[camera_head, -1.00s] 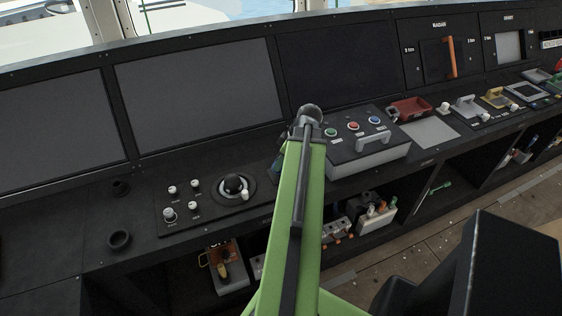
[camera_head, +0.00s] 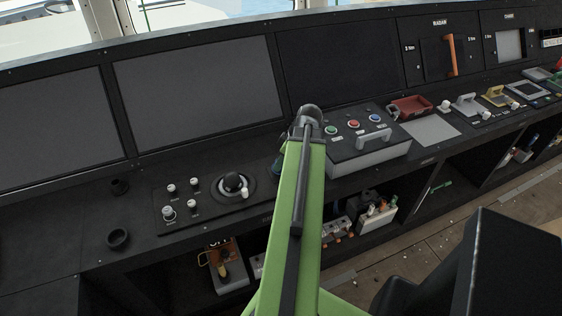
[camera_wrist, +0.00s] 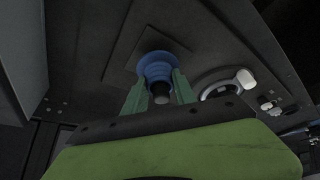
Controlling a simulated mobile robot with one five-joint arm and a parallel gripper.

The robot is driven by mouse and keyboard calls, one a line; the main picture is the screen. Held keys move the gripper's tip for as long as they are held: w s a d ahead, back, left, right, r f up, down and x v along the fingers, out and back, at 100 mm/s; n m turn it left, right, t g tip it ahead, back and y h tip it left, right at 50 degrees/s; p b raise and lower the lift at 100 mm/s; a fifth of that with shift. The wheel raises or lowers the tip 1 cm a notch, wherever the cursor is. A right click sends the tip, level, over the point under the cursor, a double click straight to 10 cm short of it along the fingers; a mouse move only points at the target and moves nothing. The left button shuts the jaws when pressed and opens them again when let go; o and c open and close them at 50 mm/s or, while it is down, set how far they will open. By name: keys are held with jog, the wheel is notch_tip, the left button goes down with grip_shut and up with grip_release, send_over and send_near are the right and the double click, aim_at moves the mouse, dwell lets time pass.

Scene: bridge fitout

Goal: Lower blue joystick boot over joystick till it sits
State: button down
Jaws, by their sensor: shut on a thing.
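In the wrist view, the blue joystick boot (camera_wrist: 157,64) is a ribbed, stepped cone with its wide end away from the camera. My gripper (camera_wrist: 159,80) has green fingers shut on it from both sides. A dark round tip (camera_wrist: 161,94), which looks like the joystick's top, shows at the boot's narrow end. A square dark plate (camera_wrist: 135,30) lies behind the boot. I cannot tell whether the boot's wide end touches this plate.
A round black control with a white handle (camera_head: 233,183) is left of my arm; its white handle (camera_wrist: 245,78) also shows close right of the gripper. A raised box with coloured buttons (camera_head: 365,145) stands right of the arm. The console at left is mostly clear.

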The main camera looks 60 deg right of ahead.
jog(key=shift+f+b, duration=1.1)
jog(key=shift+f, duration=0.15)
jog(key=c, duration=0.9)
grip_release()
jog(key=shift+r, duration=0.1)
jog(key=p+v, duration=1.6)
jog(key=v, duration=0.1)
jog(key=shift+s+r, duration=0.1)
jog(key=shift+r, duration=0.1)
